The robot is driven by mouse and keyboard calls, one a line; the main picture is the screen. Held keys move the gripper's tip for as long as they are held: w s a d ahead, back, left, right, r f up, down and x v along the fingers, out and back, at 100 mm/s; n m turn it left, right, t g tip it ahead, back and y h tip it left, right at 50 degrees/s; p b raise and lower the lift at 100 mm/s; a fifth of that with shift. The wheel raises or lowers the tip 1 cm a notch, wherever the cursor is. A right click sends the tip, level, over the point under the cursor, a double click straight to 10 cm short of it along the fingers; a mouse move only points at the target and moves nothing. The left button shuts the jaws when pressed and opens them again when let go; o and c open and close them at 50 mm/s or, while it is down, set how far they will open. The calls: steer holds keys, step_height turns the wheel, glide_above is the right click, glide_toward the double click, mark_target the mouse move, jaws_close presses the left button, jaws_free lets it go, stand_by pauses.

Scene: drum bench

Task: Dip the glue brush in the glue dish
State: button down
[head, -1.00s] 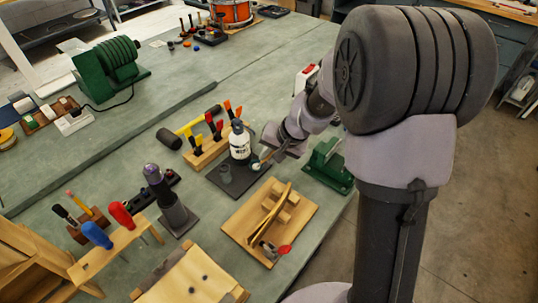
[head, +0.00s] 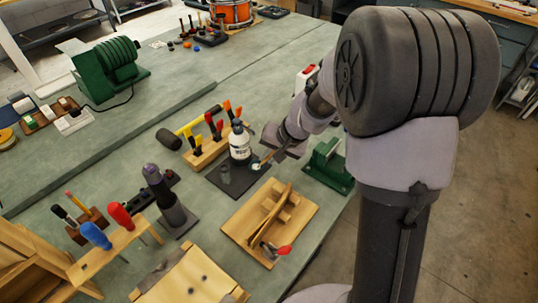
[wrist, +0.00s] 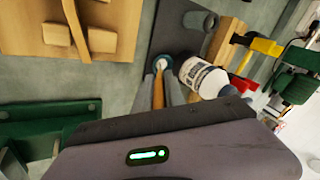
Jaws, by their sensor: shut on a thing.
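My gripper (wrist: 160,92) is shut on the orange-brown handle of the glue brush (wrist: 158,96). In the head view the brush (head: 267,158) slants down to the left from my gripper (head: 275,150). The small round glue dish (wrist: 162,62), with pale contents, lies at the brush's far end; it also shows in the head view (head: 256,167). The brush tip overlaps the dish in the wrist view. I cannot tell whether the bristles touch the glue.
A white glue bottle (head: 240,146) stands close beside the dish on a dark mat (head: 228,190), with a grey cup (wrist: 200,20). A wooden fixture (head: 245,222) is in front. A clamp rack (head: 205,152) stands behind and a green vise (head: 327,165) to the right.

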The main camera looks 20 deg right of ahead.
stand_by(0.4)
steer(key=shift+p+v, duration=1.65)
steer(key=shift+v, duration=1.75)
steer(key=shift+s+d+r, duration=0.15)
steer(key=shift+r, duration=0.2)
